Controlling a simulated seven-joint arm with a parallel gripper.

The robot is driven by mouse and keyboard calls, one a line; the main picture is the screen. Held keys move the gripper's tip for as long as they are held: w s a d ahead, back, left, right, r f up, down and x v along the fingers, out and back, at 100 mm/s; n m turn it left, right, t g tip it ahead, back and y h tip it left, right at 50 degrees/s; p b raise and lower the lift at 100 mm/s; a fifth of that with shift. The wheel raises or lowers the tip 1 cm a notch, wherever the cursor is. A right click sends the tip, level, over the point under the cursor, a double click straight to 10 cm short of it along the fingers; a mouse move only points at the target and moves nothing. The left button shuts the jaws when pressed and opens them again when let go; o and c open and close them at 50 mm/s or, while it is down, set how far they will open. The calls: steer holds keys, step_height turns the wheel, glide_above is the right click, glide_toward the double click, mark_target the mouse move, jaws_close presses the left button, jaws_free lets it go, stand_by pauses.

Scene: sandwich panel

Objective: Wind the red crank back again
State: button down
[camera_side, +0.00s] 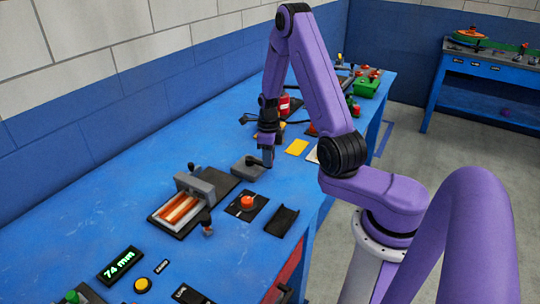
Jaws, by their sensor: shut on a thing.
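My gripper (267,160) points down at the right end of a grey block (246,168) on the blue bench. It is shut on a small part there, which looks like the red crank's handle. The fingers hide most of it, so the crank's angle cannot be told.
Left of the block is a grey press (195,185) with orange bars and a side handle. A red can (284,103) stands behind.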

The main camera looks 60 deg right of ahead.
steer(key=shift+a, duration=0.15)
stand_by(0.3)
steer(key=c, duration=0.9)
jaws_free()
steer(key=shift+c, duration=0.2)
step_height(320, 180, up, 18)
steer(key=shift+f, duration=0.25)
